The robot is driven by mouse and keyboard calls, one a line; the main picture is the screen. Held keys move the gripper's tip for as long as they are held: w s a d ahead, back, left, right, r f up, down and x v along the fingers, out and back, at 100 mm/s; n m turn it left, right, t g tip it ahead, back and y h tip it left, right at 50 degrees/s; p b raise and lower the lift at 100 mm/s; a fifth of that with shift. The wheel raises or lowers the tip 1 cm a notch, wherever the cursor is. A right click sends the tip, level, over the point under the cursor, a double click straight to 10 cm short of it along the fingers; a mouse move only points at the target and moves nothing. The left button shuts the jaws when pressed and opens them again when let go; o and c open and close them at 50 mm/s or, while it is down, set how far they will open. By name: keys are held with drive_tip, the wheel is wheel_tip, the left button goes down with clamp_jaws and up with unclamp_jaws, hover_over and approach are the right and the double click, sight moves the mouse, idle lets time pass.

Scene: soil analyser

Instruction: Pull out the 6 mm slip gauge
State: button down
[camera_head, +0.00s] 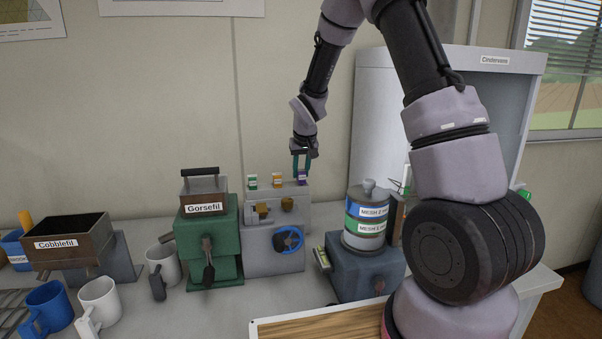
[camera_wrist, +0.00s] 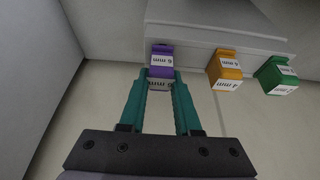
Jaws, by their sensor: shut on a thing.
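The purple slip gauge (camera_wrist: 162,58), labelled 6 mm, is at the top of the grey analyser (camera_head: 275,238). It also shows in the head view (camera_head: 303,175), at the right end of a row of three gauges. My gripper (camera_wrist: 161,82) reaches down from above, its teal fingers shut on the purple gauge. The fingers also show in the head view (camera_head: 301,160). The orange gauge (camera_wrist: 227,70), labelled 4 mm, and the green gauge (camera_wrist: 275,76) stand beside it, apart from my fingers. I cannot tell whether the purple gauge's lower end is still in its slot.
A green machine labelled Gorsefil (camera_head: 208,235) stands left of the analyser. A tall grey cabinet labelled Cindervane (camera_head: 375,120) is behind. Mugs (camera_head: 98,300) stand at the front left. The wall is close behind.

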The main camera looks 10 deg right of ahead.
sight(301, 169)
drive_tip(key=shift+r, duration=0.35)
drive_tip(key=shift+r, duration=2.75)
